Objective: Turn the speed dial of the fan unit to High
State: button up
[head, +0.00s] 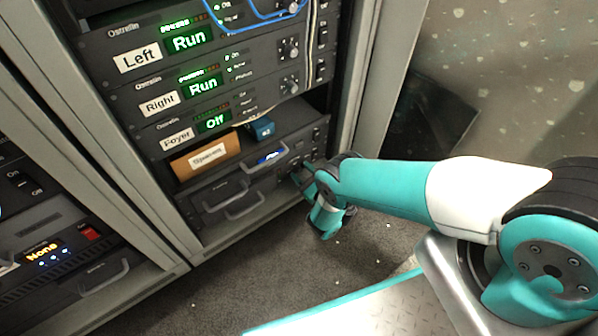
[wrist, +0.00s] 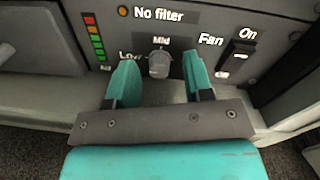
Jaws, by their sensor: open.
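The fan unit (head: 252,190) is the dark panel low in the rack in the head view. In the wrist view its speed dial (wrist: 159,65) is a small grey knob below the word Mid, with Low at its left. The High label is not visible; my right finger covers that side. The dial appears to face up toward Mid, but its mark is too small to be sure. My gripper (wrist: 159,74) is open, with one teal finger on each side of the dial and gaps between. In the head view my gripper (head: 304,176) is at the panel's right part.
A black Fan switch (wrist: 238,52) marked On sits right of the dial. A No filter light and a coloured level bar (wrist: 94,37) are at the upper left. An orange-brown box (head: 205,155) and a blue box (head: 262,129) lie above the fan unit.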

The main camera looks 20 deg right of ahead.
grip_shut()
